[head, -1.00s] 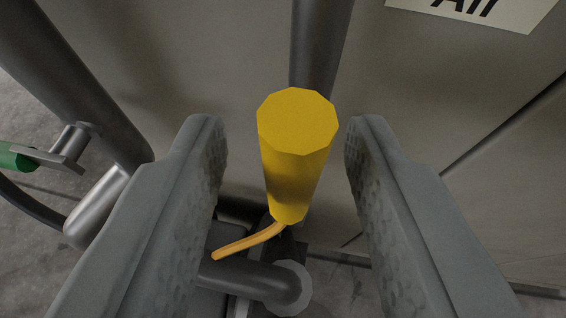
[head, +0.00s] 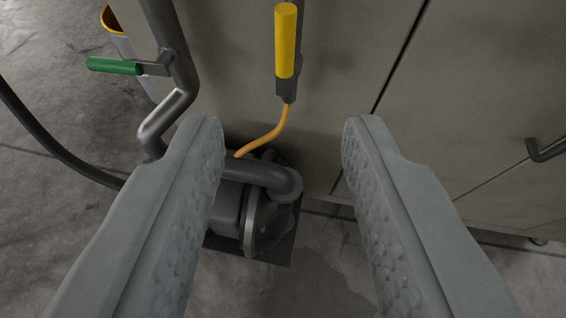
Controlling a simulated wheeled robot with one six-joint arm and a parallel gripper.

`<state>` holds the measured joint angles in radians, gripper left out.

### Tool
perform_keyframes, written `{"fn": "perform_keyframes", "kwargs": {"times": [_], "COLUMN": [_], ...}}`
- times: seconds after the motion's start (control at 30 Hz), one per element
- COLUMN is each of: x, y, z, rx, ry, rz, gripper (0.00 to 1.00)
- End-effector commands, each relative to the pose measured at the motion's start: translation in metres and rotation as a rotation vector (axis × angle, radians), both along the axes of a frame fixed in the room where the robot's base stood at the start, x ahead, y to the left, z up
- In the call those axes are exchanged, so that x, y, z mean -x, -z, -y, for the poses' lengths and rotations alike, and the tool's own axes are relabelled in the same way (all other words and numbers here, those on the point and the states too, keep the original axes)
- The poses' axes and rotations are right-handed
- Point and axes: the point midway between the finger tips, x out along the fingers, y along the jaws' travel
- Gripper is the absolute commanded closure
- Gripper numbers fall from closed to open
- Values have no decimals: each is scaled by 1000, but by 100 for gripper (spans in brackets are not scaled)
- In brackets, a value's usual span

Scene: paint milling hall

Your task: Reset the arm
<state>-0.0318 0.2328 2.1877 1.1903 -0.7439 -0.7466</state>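My gripper (head: 284,135) is open and empty, its two grey fingers reaching up from the bottom corners of the head view. A yellow handle (head: 286,42) stands upright against the cabinet front, above and beyond the fingertips. It appears apart from both fingers. An orange curved rod (head: 266,138) runs down from below it toward a grey pipe.
A green-handled lever (head: 114,66) sits on a pipe at the upper left. A pump (head: 255,212) stands on the floor below. A cabinet (head: 345,75) fills the back, with a dark handle (head: 548,150) at right. A bucket (head: 117,32) stands at upper left.

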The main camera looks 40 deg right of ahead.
Motion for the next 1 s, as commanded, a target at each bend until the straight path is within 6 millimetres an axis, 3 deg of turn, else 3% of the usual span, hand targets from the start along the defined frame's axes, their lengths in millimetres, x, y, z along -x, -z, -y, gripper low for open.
{"fn": "perform_keyframes", "kwargs": {"times": [0.6,0.77,1.0], "x": [3,9,32], "y": [-7,-43,-121], "z": [-3,-11,-31], "rx": [-3,-18,-49], "ry": [-8,-61,-195], "rz": [9,63,170], "gripper": [63,63,63]}}
